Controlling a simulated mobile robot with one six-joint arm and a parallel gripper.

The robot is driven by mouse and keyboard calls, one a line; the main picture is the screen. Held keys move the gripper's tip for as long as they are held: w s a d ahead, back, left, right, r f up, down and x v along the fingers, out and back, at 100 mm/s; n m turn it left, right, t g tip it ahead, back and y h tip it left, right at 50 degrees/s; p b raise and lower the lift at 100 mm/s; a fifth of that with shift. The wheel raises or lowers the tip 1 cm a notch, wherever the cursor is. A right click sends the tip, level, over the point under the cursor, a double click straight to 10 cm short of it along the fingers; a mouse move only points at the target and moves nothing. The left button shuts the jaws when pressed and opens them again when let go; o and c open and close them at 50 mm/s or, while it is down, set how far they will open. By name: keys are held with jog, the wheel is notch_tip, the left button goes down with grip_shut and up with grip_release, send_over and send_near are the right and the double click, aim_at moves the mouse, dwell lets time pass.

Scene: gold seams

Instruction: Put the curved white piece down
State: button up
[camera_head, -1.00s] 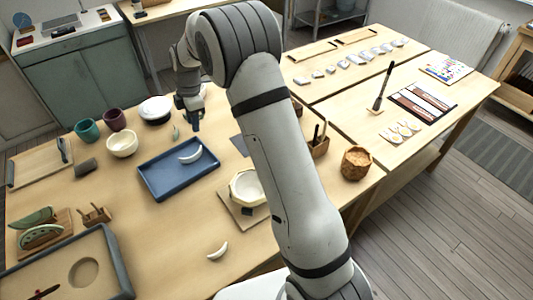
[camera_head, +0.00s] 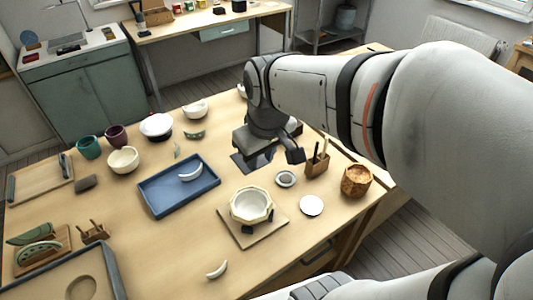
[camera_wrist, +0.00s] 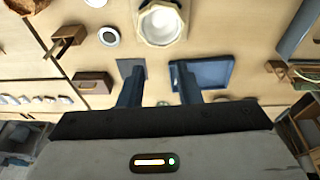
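One curved white piece (camera_head: 190,173) lies inside the blue tray (camera_head: 152,200), toward its far side. A second curved white piece (camera_head: 217,270) lies on the bare table near the front edge. My gripper (camera_head: 280,155) is above the table, right of the tray and beyond the cream faceted bowl (camera_head: 250,204). In the wrist view my gripper (camera_wrist: 160,88) has its fingers well apart, with nothing held between them. The blue tray (camera_wrist: 222,72) shows beyond the right finger there, partly covered by it.
The faceted bowl stands on a square board (camera_head: 243,238). A wooden tool holder (camera_head: 317,165), a woven pot (camera_head: 356,180) and a white disc (camera_head: 311,205) stand at the right. Cups and bowls, including a cream bowl (camera_head: 123,160), line the far left.

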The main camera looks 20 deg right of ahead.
jog(key=s+d+f+m, duration=0.1)
jog(key=s+m, duration=0.2)
jog(key=s, duration=0.3)
jog(key=shift+s+d+f+m, duration=0.2)
jog(key=shift+d+m, duration=0.1)
jog(key=shift+d, duration=0.1)
